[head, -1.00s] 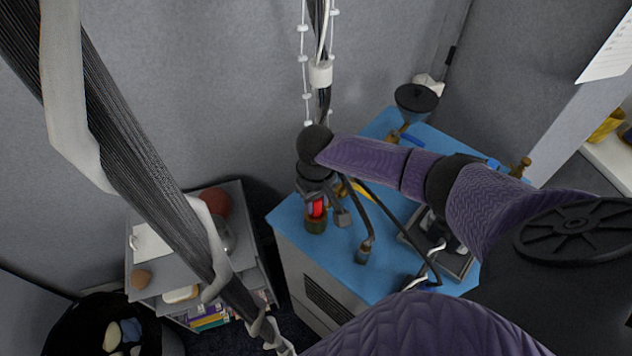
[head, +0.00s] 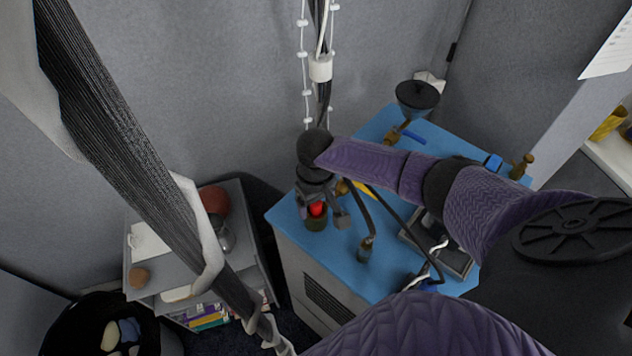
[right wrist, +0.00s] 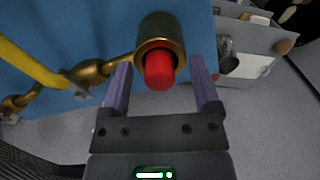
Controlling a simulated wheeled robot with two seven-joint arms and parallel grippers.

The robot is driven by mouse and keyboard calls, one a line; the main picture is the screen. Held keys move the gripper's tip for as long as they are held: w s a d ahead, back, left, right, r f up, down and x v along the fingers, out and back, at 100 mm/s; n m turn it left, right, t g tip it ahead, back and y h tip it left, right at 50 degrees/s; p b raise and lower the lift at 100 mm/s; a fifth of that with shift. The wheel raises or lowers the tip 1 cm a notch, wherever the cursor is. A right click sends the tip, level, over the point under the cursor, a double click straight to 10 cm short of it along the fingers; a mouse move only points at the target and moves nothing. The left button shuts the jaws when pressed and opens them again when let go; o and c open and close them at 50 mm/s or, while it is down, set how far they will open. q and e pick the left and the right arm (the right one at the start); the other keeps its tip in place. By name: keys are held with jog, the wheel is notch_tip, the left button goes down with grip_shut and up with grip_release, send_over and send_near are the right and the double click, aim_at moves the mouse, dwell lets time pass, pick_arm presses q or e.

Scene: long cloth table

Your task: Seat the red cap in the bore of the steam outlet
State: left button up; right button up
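The red cap (head: 317,209) stands in the mouth of the steam outlet (head: 316,225), a short brass cylinder at the near left corner of the blue top. In the right wrist view the red cap (right wrist: 159,72) sticks out of the bore of the brass outlet (right wrist: 151,27). My right gripper (right wrist: 161,88) is open, its purple fingers on either side of the cap with a gap on each side. In the head view my right gripper (head: 311,207) is over the outlet and partly hides the cap. How deep the cap sits I cannot tell. My left gripper is not in view.
Brass fittings and a yellow part (right wrist: 28,62) lie close beside the outlet. A black funnel-like cup (head: 417,96) stands at the back of the blue top (head: 372,280). A grey shelf (head: 240,255) stands to the left, and a dark bin (head: 70,330) at lower left.

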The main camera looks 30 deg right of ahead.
notch_tip(320, 180, up, 10)
jog(key=shift+p, duration=0.6)
jog(key=shift+f, duration=0.1)
